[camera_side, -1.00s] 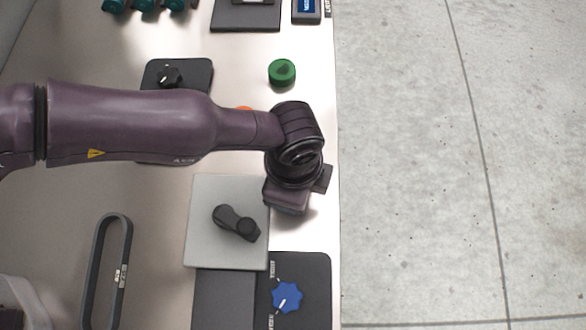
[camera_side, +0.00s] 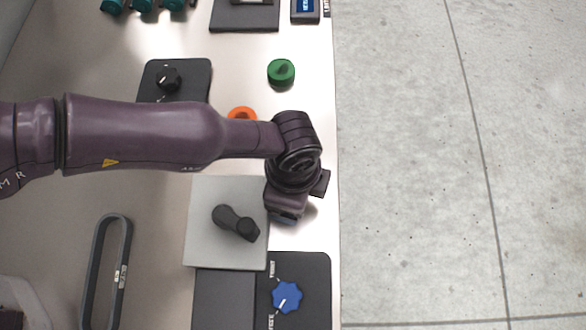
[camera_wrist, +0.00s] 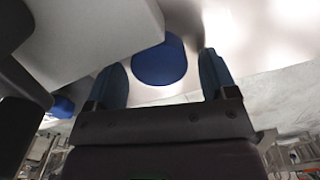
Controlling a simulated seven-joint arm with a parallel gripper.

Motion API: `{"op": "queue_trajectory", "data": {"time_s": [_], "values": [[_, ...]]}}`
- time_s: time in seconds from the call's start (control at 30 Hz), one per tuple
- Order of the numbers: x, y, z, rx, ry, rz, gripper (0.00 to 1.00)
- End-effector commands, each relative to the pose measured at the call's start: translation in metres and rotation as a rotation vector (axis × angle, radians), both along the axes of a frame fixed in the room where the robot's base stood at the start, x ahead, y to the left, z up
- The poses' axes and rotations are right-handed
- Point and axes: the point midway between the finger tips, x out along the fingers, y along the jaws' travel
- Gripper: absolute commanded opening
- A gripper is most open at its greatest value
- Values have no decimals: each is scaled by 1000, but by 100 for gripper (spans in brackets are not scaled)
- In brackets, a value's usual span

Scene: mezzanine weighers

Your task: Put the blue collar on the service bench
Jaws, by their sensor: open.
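In the wrist view a round blue thing (camera_wrist: 160,66), which looks like the blue collar, sits on the pale surface between the two fingertips. My gripper (camera_wrist: 161,73) is open, with a gap showing on each side of the blue thing. In the side view my gripper (camera_side: 287,215) points down beside the right edge of a grey plate, and my wrist hides the collar there. The pale bench top (camera_side: 160,230) lies under everything; whether it is the service bench I cannot tell.
The grey plate (camera_side: 205,205) bears a dark handle (camera_side: 235,223) close to my gripper. A blue knob (camera_side: 287,297) sits on a black panel below it. A green knob (camera_side: 281,72) and an orange ring (camera_side: 242,114) lie above. The bench's right edge is close.

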Motion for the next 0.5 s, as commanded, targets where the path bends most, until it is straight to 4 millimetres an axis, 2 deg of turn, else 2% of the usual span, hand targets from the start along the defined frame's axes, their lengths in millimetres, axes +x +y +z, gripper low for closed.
{"op": "queue_trajectory", "data": {"time_s": [0.4, 0.5], "values": [[0, -1, 84, -5, -2, 1, 78], [0, -1, 100, -3, -1, 1, 78]]}}
